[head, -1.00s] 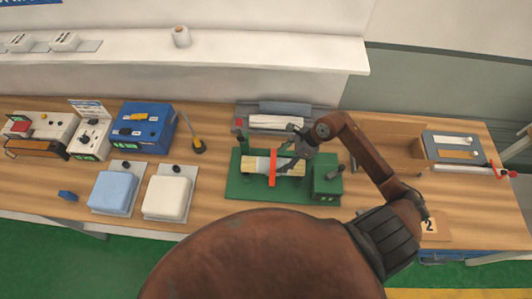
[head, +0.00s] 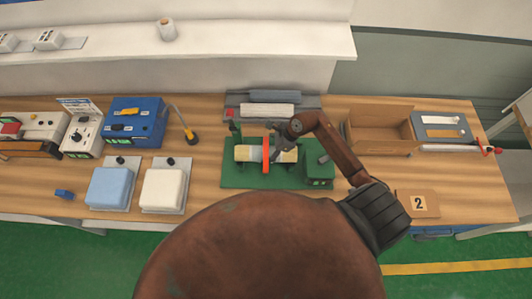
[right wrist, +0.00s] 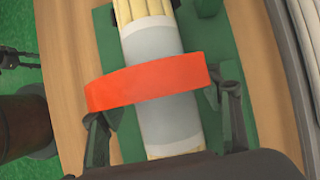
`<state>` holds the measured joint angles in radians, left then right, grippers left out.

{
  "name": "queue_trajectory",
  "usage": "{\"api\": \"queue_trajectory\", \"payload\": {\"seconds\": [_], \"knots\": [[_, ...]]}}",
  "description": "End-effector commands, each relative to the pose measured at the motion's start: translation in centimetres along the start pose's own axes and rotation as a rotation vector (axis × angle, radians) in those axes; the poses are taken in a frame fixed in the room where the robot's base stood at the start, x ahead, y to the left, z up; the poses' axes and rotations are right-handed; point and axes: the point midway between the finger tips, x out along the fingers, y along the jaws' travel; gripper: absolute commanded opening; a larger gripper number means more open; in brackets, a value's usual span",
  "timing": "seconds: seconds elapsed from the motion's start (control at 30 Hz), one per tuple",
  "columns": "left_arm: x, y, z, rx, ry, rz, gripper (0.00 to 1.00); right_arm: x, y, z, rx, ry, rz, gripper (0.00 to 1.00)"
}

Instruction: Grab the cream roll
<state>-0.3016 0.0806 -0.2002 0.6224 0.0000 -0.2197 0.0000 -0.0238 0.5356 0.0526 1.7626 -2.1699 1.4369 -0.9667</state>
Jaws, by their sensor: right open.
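The cream roll (head: 243,153) lies across a green fixture (head: 231,180) in the middle of the bench, with a pale grey sleeve around its middle. An orange band (head: 266,155) arches over the sleeve. My right gripper (head: 279,151) is low over the roll. In the right wrist view the roll (right wrist: 148,10), its sleeve and the orange band (right wrist: 145,83) run between the fingers of my right gripper (right wrist: 162,106). The fingers are open, one on each side of the roll; contact cannot be told.
An open cardboard box (head: 380,126) stands right of the fixture. White (head: 163,190) and blue (head: 110,188) pads lie to the left, with a blue box (head: 137,122) behind. A grey tray with rolls (head: 272,104) sits behind the fixture. A shelf (head: 250,40) overhangs the back.

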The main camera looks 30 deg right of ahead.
Motion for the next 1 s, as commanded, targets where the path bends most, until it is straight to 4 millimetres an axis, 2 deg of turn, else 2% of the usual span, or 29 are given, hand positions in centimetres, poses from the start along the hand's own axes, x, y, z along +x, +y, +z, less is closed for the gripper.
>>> {"api": "queue_trajectory", "payload": {"seconds": [0.07,0.7,1.0], "knots": [[0.02,-0.02,-0.05,0.000,0.000,0.000,0.40,-0.01,0.00,0.00,0.000,0.000,0.000,0.59],[0.04,-0.02,0.00,0.000,-0.001,0.000,0.40,-0.05,0.00,0.04,0.000,-0.001,0.000,0.15],[0.13,-0.01,0.01,0.000,-0.002,0.000,0.40,-0.22,-0.05,0.18,-0.002,-0.002,-0.001,0.15]]}}
